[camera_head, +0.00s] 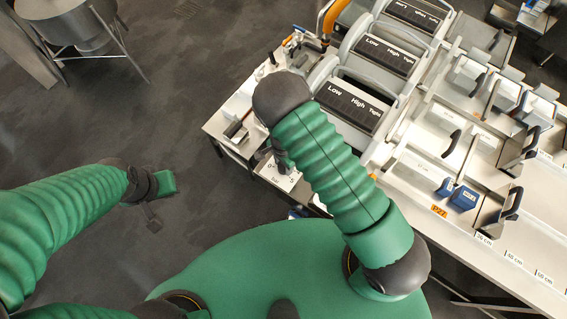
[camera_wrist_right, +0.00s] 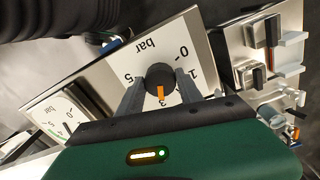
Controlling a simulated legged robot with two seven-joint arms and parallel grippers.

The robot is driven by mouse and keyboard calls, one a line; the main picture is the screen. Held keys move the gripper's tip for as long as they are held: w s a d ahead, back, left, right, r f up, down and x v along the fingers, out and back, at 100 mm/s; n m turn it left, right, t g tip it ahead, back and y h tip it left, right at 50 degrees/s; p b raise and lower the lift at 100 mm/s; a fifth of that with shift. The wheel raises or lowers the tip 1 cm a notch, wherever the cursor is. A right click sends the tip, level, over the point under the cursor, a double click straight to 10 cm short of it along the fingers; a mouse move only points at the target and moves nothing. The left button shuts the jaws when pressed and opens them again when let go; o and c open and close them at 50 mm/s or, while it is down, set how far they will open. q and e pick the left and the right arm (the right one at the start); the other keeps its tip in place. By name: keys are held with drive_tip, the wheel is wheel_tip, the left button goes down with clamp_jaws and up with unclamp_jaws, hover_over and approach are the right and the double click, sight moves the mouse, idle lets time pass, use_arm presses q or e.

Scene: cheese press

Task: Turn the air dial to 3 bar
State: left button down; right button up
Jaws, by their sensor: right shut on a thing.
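The air dial is a black round knob (camera_wrist_right: 159,77) with an orange pointer, on a white scale plate (camera_wrist_right: 145,48) marked "bar". The figures 0, 1, 3 and 5 show around it. The pointer points down in the right wrist view, at or near the 3. My right gripper (camera_wrist_right: 160,84) has a finger on each side of the knob and is shut on it. In the head view the dial plate (camera_head: 283,179) is partly hidden by my right arm. My left gripper (camera_head: 152,219) hangs over the floor, away from the bench; its fingers are too small to judge.
A round gauge (camera_wrist_right: 66,121) with a needle sits beside the dial plate. Levers and blocks (camera_wrist_right: 266,52) stand on the other side. The bench holds black panels marked Low, High and Tight (camera_head: 352,104). A metal vat (camera_head: 75,22) stands far left. Floor between is clear.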

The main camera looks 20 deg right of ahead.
drive_tip(key=shift+w, duration=0.1)
drive_tip(key=o, duration=1.4)
drive_tip(key=shift+c, duration=0.2)
wheel_tip(320, 180, up, 17)
drive_tip(key=shift+w+a+p, duration=0.15)
drive_tip(key=shift+w+p, duration=0.05)
drive_tip(key=shift+p, duration=0.25)
drive_tip(key=shift+f, duration=0.15)
